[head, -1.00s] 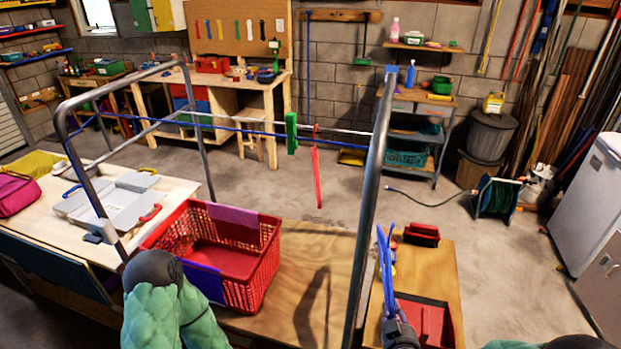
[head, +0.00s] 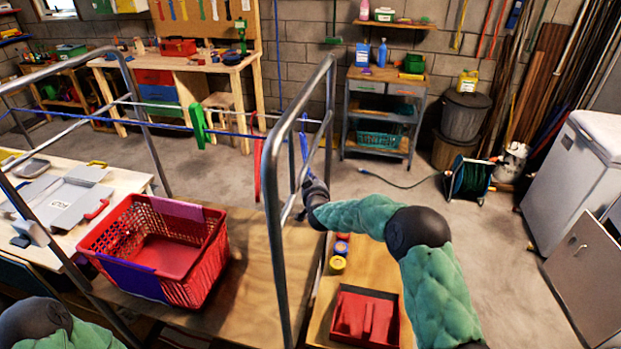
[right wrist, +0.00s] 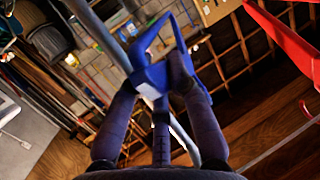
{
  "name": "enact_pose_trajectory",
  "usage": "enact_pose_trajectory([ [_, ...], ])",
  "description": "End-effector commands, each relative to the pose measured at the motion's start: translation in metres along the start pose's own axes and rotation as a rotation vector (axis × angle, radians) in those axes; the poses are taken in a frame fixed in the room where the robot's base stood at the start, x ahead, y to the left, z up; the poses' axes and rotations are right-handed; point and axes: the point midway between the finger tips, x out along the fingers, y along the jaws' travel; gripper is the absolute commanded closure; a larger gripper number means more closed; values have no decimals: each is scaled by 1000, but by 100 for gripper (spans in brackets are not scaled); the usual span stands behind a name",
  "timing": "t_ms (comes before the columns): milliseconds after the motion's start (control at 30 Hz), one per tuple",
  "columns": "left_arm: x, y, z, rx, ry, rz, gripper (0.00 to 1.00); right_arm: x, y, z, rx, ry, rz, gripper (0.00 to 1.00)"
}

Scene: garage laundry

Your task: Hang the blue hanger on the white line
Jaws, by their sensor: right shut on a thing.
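The blue hanger (head: 303,145) is in my right gripper (head: 313,187), which is shut on it; in the right wrist view the hanger (right wrist: 150,72) sits between the two fingers (right wrist: 155,88). In the head view it stands nearly edge-on within the rack's right end frame, and I cannot tell whether it touches a line. The white line (head: 236,112) runs across the rack behind the blue line (head: 165,127). A green hanger (head: 198,125) and a red hanger (head: 257,165) hang on the rack. My left gripper is out of view.
The metal rack's right end frame (head: 272,205) stands close beside my right gripper. A red basket (head: 190,262) sits on the wooden top left of it. A red tray (head: 365,318) and small round pieces (head: 338,264) lie below my right arm.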

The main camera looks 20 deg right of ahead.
Motion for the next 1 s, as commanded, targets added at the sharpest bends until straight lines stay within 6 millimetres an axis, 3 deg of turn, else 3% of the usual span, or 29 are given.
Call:
enact_pose_trajectory([
  [133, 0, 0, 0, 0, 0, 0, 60, 11, 1, -11, 2, 1, 5, 100],
  [467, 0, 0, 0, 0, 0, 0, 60, 12, 2, -12, 2, 1, 5, 100],
  [1000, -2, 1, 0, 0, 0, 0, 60, -14, -8, -6, 1, 2, 5, 100],
])
